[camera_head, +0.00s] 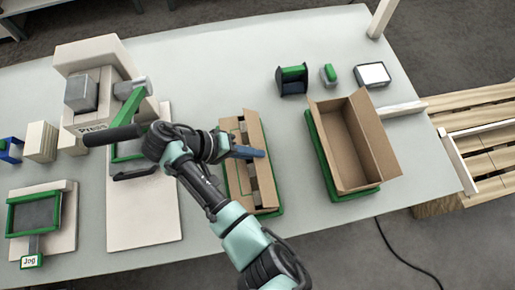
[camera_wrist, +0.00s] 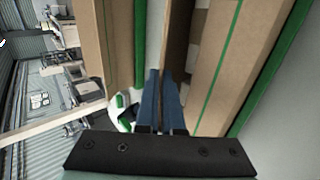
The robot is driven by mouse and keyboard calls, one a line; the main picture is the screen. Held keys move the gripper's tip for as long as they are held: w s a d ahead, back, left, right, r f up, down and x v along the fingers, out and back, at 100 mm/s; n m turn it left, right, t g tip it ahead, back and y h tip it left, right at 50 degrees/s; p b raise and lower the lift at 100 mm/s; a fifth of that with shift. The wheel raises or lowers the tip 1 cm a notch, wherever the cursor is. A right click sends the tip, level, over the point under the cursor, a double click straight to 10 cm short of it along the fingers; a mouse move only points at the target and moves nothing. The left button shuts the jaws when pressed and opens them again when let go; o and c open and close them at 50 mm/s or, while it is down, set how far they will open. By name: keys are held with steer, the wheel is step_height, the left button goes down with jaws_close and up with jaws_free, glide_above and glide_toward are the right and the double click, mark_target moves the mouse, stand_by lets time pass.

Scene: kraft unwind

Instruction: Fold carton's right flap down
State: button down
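A narrow cardboard carton (camera_head: 231,178) sits in a green frame (camera_head: 268,211) near the middle of the table, with a long gap along its top. Its right flap (camera_head: 256,133) stands as a tan strip along the right side. In the wrist view, a tan panel with a green stripe (camera_wrist: 226,70) lies right of the fingers, and pale contents show in the gap. My gripper (camera_head: 263,154) is over this carton, its blue fingers (camera_wrist: 160,74) pointing across the right flap.
A larger open, empty-looking carton (camera_head: 347,150) stands in another green frame (camera_head: 322,158) to the right. A dark green-topped holder (camera_head: 292,80), a small green-topped item (camera_head: 329,74) and a white-topped box (camera_head: 372,75) are behind. A machine (camera_head: 95,85) stands left. A pallet (camera_head: 485,150) lies beyond the right edge.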

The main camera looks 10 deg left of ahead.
steer(key=shift+s+a+f+t+h, duration=0.1)
steer(key=shift+a+f+t+h, duration=0.2)
steer(key=shift+h, duration=0.55)
steer(key=shift+s+a+f+t+h, duration=0.1)
steer(key=shift+f+t+h, duration=0.2)
steer(key=shift+h, duration=0.55)
steer(key=shift+f, duration=0.1)
steer(key=c, duration=1)
jaws_free()
steer(key=shift+c, duration=0.2)
